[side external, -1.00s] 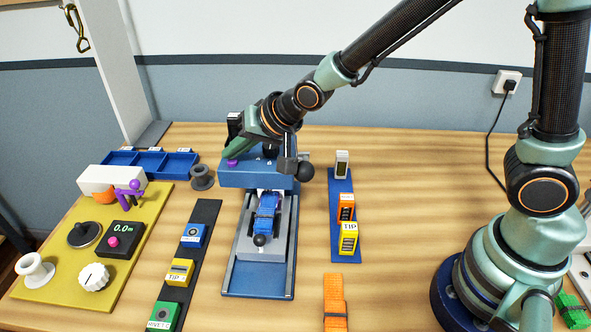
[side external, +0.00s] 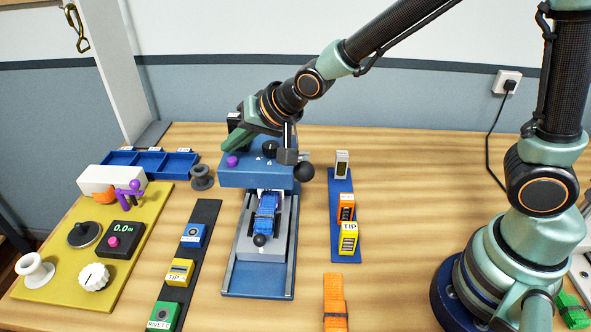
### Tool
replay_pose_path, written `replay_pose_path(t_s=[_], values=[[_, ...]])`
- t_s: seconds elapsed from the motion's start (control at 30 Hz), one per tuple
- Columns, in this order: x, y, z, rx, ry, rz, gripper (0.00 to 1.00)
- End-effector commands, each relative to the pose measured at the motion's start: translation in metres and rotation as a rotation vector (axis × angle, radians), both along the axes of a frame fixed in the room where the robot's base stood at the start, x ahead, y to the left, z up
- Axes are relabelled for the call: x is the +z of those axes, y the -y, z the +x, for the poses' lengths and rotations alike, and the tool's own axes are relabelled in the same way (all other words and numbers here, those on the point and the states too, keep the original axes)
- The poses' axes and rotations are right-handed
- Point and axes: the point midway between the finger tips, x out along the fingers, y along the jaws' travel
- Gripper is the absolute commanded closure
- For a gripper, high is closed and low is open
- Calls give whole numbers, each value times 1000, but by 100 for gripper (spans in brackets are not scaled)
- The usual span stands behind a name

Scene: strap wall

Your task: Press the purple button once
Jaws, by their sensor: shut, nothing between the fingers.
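The purple button (side external: 232,160) is a small round knob at the left of the top of the blue press (side external: 258,180). It shows clearly. My gripper (side external: 227,147) is shut and empty. Its green fingers point down and left, with the tips just above and behind the purple button in the picture. A small gap seems to lie between the tips and the button, but I cannot judge the depth.
A black knob (side external: 269,149) and a lever with a black ball (side external: 304,172) are on the press. A yellow board (side external: 60,262) at left carries a display box with a magenta button (side external: 113,241). A blue tray (side external: 150,162) stands behind it.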

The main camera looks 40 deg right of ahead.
Motion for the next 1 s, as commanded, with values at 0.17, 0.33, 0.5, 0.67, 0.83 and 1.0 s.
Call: replay_pose_path(t_s=[0.17,0.33,0.5,0.67,0.83,1.0], values=[[0,0,0,0,1,1,100],[8,0,1,0,5,2,100],[24,0,1,0,4,2,100],[38,0,1,0,4,2,100],[49,0,0,0,3,1,100],[50,0,0,0,1,1,100]])
